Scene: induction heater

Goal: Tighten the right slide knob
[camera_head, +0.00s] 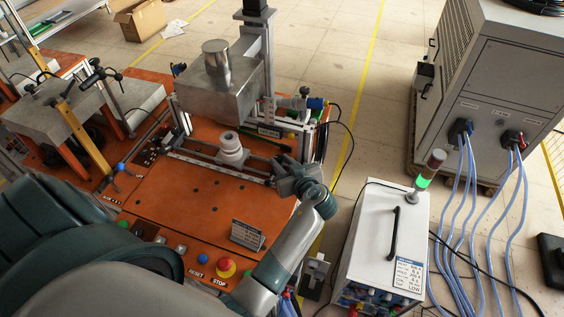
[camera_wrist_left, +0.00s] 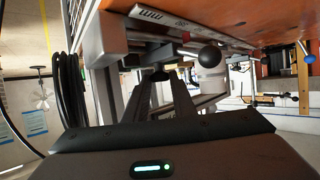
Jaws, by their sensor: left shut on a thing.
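My left gripper (camera_head: 283,172) is at the right end of the slide rail (camera_head: 200,161), beside the right edge of the orange table. In the wrist view its two fingers (camera_wrist_left: 161,84) close around a small dark knob (camera_wrist_left: 160,73) below the rail, which I take to be the right slide knob. In the head view the gripper hides this knob. A black ball handle (camera_wrist_left: 209,56) is just right of the fingers in the wrist view, apart from them. My right gripper is not in view.
A white stepped cylinder (camera_head: 230,147) stands at the rail. Behind it is a metal block (camera_head: 215,95) on a column. A small sign (camera_head: 247,235) and the control buttons (camera_head: 226,267) are at the table front. A white power unit (camera_head: 382,245) stands right of my arm.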

